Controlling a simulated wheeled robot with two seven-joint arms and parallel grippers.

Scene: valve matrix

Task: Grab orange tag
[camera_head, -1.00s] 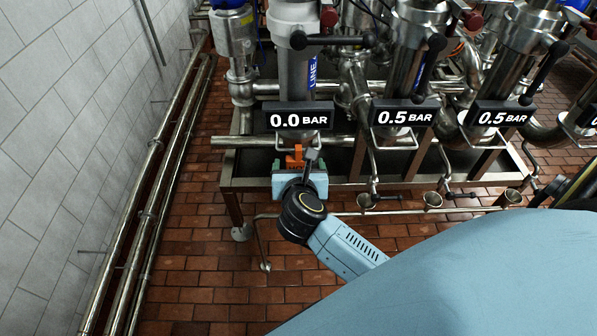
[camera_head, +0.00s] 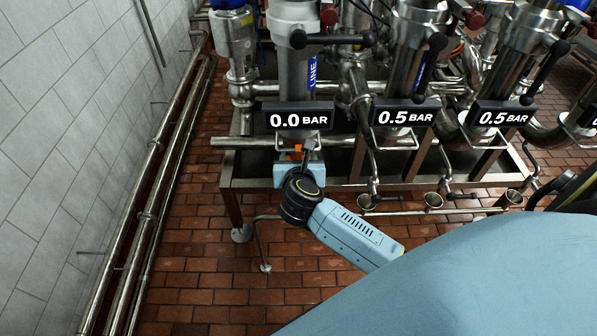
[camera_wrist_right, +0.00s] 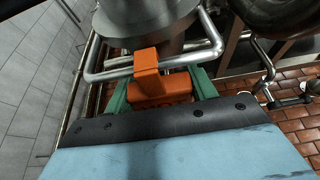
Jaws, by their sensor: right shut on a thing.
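The orange tag (camera_wrist_right: 160,88) is between the green fingers of my right gripper (camera_wrist_right: 160,92) in the right wrist view. The fingers are shut on it. Its upright part rises in front of a bent metal bar (camera_wrist_right: 110,72) below a steel valve body; I cannot tell whether it hooks over the bar. In the head view my right gripper (camera_head: 298,157) is just under the 0.0 BAR display (camera_head: 293,115), and my wrist hides most of the tag. My left gripper is not in view.
Two 0.5 BAR displays (camera_head: 404,112) with valves and black handles stand to the right. A metal frame rail (camera_head: 235,142) runs under the displays. Pipes (camera_head: 150,200) run along the tiled wall at left. The brick floor (camera_head: 200,290) in front is mostly clear.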

